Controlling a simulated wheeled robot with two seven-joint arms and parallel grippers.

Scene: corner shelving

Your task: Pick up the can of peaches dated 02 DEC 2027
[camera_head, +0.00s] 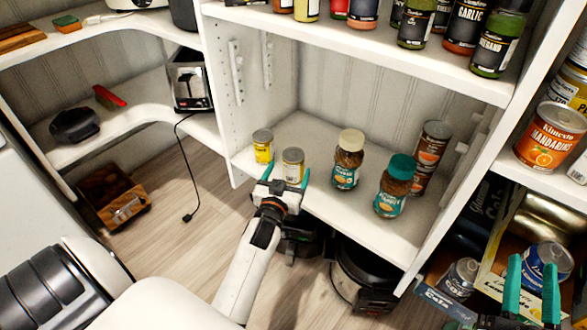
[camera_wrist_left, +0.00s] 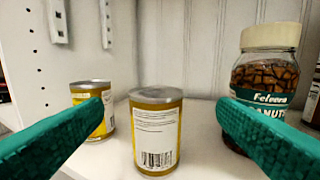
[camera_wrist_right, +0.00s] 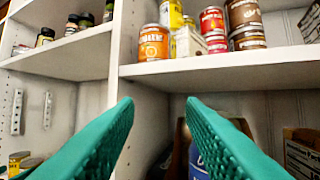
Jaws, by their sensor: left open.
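Two small yellow cans stand upright near the left front of the middle shelf. The left can (camera_head: 263,146) also shows in the left wrist view (camera_wrist_left: 91,112). The right can (camera_head: 293,165) shows a barcode and small print in the left wrist view (camera_wrist_left: 155,135). I can read no date on either, nor tell whether they hold peaches. My left gripper (camera_head: 287,172) is open at the shelf's front edge, facing the right can, with its green fingers apart and nothing held. My right gripper (camera_head: 533,262) is open and empty at lower right, away from these cans.
Bottles line the shelf above. The shelf's left upright (camera_head: 222,100) stands close to the cans.

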